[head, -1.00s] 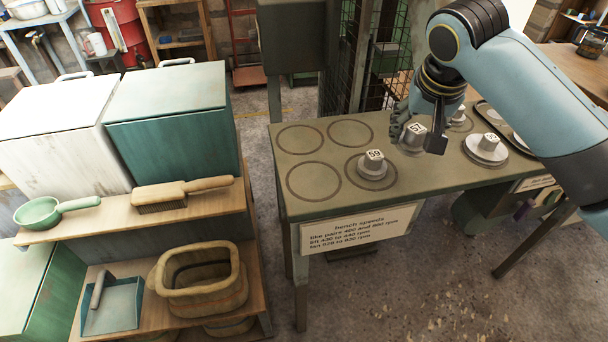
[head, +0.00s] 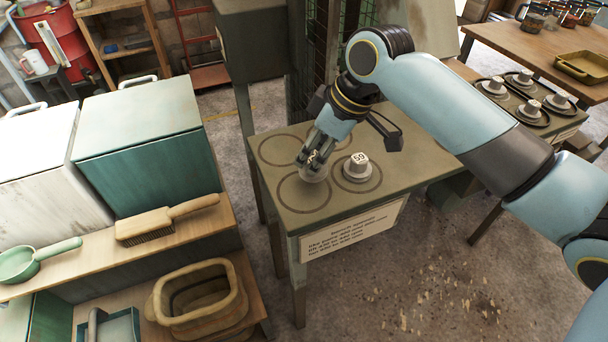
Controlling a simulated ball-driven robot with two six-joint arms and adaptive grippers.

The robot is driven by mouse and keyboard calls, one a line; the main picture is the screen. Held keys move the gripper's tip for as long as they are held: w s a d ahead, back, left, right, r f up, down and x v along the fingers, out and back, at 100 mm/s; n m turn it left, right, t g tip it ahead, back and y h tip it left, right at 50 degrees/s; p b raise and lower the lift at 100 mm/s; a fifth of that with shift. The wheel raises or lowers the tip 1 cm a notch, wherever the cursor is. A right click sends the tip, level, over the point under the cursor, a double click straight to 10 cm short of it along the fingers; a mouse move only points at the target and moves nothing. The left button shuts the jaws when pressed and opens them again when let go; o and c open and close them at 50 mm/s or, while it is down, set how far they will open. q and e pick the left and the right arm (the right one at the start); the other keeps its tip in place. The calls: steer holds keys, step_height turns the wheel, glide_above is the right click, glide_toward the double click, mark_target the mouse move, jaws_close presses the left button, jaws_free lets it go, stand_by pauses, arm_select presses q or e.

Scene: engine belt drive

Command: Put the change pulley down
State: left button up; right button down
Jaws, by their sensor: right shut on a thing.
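My right gripper (head: 312,155) points down over the bench (head: 400,169) and is shut on a pale change pulley (head: 314,173). The pulley is at the near left ring (head: 305,207), toward its far edge; I cannot tell whether it touches the bench top. The fingers partly cover its marked hub. Another pulley, marked 59 (head: 358,168), stands upright in the ring to the right. My left gripper is out of view.
Two rings at the back of the bench look empty, the right one partly hidden by my gripper. Several pulleys stand on dark trays (head: 520,112) at the far right. A speeds card (head: 352,232) hangs on the bench front. A shelf with a brush (head: 166,219) stands left.

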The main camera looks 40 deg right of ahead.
mark_target(305, 178)
steer(key=shift+w+a+f, duration=0.15)
steer(key=shift+a+f, duration=0.45)
steer(key=shift+a, duration=0.35)
step_height(305, 178, down, 4)
steer(key=shift+f, duration=0.1)
steer(key=shift+s+a, duration=0.1)
steer(key=shift+s, duration=0.2)
steer(key=c, duration=1.1)
jaws_free()
steer(key=shift+f, duration=0.2)
steer(key=o, duration=0.6)
steer(key=shift+w+r, duration=0.1)
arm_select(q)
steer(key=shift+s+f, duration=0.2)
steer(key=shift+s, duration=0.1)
arm_select(e)
steer(key=shift+r, duration=0.15)
